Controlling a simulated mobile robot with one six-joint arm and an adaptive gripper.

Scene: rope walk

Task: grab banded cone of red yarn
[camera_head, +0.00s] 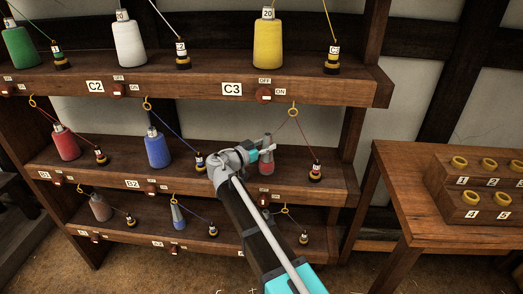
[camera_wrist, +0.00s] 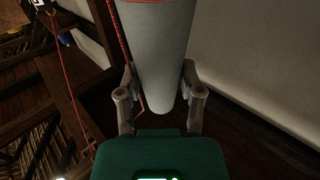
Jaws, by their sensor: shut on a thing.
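A grey cone (camera_head: 267,166) with a red band of yarn low on it is at the right of the middle shelf, partly hidden by my gripper. My gripper (camera_head: 268,150) reaches it from the front left and is shut on it. In the wrist view the grey cone (camera_wrist: 160,45) fills the space between the two fingers of my gripper (camera_wrist: 160,78), and a thin red edge shows at its top. A red strand (camera_wrist: 125,45) runs beside it. Whether its base rests on the shelf is unclear. A fuller red cone (camera_head: 65,143) stands at the left of the same shelf.
A blue cone (camera_head: 158,150) and small black-and-yellow bobbins, one at the right (camera_head: 315,172), stand on the middle shelf. A red strand runs through a yellow ring (camera_head: 293,112) above. The upper shelf (camera_head: 200,88) overhangs. A side table (camera_head: 410,185) with a stepped rack is at right.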

